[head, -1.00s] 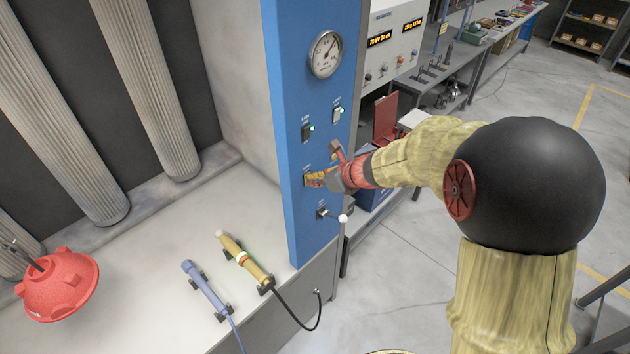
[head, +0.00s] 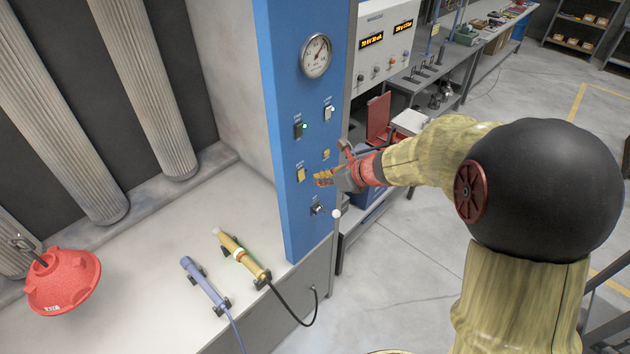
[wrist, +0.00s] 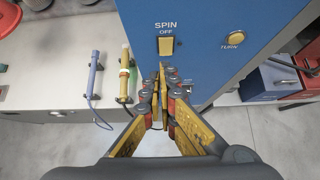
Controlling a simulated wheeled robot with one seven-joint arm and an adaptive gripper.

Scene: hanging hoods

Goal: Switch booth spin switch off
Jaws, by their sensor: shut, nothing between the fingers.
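The spin switch (wrist: 166,46) is a yellow rocker on the blue panel (wrist: 200,15), with "SPIN" and "OFF" printed above it in the wrist view. In the head view the spin switch (head: 301,175) sits at the lower left of the panel, fully visible. My gripper (head: 318,180) is just right of the switch and in front of the panel, apart from the switch. In the wrist view my gripper (wrist: 161,75) has its yellow fingers together with nothing between them, its tips just below the switch.
A round yellow button (wrist: 236,37) is right of the switch. A lever with a white knob (head: 336,213) sticks out below. Two wands (head: 243,257) lie on the booth floor.

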